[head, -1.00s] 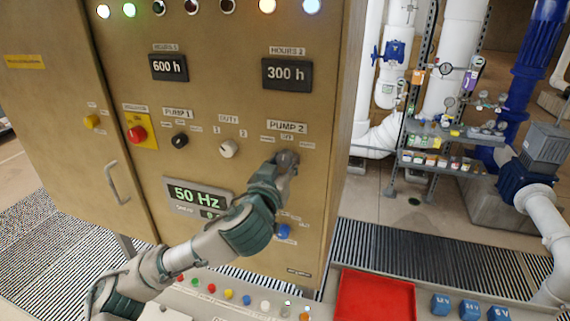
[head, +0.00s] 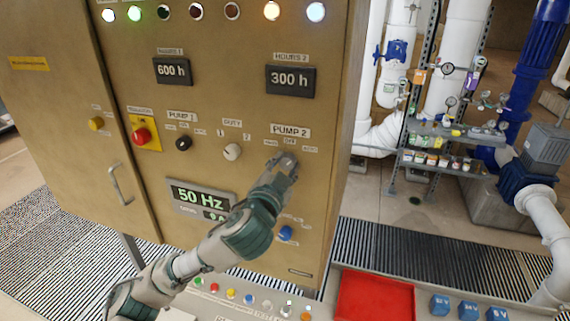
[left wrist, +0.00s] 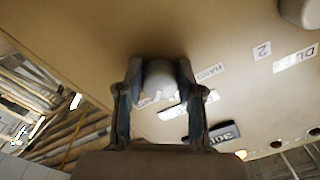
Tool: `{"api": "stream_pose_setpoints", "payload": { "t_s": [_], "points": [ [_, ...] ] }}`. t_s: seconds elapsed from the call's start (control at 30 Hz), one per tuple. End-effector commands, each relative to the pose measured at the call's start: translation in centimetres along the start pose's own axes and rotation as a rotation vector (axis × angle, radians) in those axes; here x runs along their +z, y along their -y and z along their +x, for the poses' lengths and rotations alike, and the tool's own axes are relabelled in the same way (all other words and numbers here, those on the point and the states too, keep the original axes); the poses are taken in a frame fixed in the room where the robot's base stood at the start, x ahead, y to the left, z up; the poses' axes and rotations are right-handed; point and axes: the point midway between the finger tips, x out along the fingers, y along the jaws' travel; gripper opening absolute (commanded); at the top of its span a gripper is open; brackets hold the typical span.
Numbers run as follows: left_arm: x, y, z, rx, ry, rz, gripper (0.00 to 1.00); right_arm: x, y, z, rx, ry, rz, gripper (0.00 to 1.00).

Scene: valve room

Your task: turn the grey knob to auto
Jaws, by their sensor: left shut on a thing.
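The grey knob (head: 289,158) sits under the PUMP 2 label (head: 290,131) on the tan cabinet front. My left gripper (head: 284,165) is at it, its fingers on the knob. In the left wrist view the rounded grey knob (left wrist: 160,78) is between the two fingers of my left gripper (left wrist: 160,85), which is shut on it. The HAND label (left wrist: 210,73) lies to the right of the knob there. The fingers partly cover the knob, and I cannot tell which mark it points to. My right gripper is not in view.
On the same cabinet front (head: 235,110) are a black knob (head: 183,143), a white knob (head: 232,151), a red button (head: 141,136) and a blue button (head: 286,233). Below are a red tray (head: 375,298) and several blue blocks. Pipes and a shelf stand at the right.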

Motion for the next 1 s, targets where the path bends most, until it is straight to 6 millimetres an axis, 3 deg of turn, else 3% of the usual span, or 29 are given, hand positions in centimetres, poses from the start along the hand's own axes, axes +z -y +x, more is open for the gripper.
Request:
{"api": "stream_pose_setpoints", "payload": {
  "t_s": [0.53, 0.57, 0.63, 1.0],
  "points": [
    [-0.46, 0.08, -0.21, -0.002, -0.013, 0.031, 0.02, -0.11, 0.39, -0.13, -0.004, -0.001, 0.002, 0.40],
    [-0.45, 0.07, -0.21, -0.002, -0.013, 0.031, 0.42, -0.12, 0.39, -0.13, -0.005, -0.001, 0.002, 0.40],
    [-0.40, 0.07, -0.18, -0.001, -0.011, 0.030, 0.59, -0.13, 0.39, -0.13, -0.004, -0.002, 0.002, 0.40],
    [0.02, -0.03, -0.09, 0.002, -0.003, 0.028, 0.62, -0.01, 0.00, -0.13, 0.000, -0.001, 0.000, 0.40]
  ]
}}
